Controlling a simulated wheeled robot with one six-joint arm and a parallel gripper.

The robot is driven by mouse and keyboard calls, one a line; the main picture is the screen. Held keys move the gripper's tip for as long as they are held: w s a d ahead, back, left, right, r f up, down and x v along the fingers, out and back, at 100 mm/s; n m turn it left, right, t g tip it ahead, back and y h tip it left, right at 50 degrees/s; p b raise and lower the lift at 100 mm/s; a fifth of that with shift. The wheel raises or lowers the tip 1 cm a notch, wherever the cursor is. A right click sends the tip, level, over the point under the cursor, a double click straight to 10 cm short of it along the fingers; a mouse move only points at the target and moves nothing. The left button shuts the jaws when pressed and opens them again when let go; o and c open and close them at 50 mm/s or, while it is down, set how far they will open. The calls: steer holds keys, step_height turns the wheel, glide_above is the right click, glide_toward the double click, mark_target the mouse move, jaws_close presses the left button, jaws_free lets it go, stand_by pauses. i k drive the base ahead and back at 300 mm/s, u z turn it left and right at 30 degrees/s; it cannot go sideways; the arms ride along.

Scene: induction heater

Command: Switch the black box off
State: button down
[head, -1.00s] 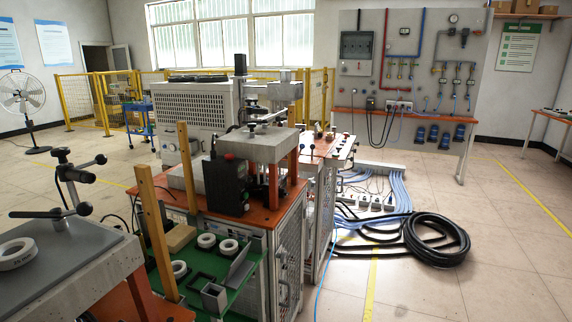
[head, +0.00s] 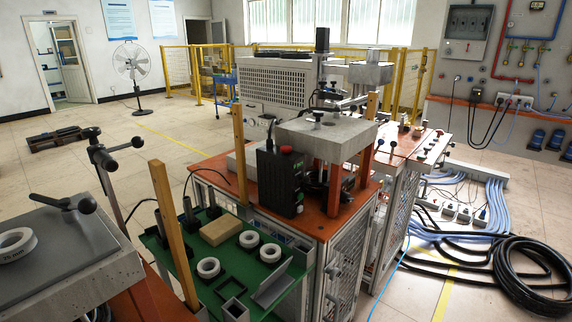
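The black box (head: 279,182) stands upright on the orange-red top of the central machine bench, at its near edge. A red button (head: 286,149) sits on top of it. Small marks show on its front face, too small to read. A cable rises from its upper left. I cannot tell from here whether it is on or off. My gripper is not in view.
A green tray (head: 206,294) with white rings and a tan block sits in front of the box. Wooden posts (head: 173,226) stand near it. A grey plate table (head: 62,258) is at left. Black hoses (head: 535,268) lie on the floor at right. Floor at back left is mostly clear.

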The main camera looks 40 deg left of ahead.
mark_target(306, 179)
steer(key=u, duration=0.6)
steer(key=i, duration=0.6)
steer(key=u, duration=1)
steer(key=i, duration=0.25)
steer(key=u, duration=0.25)
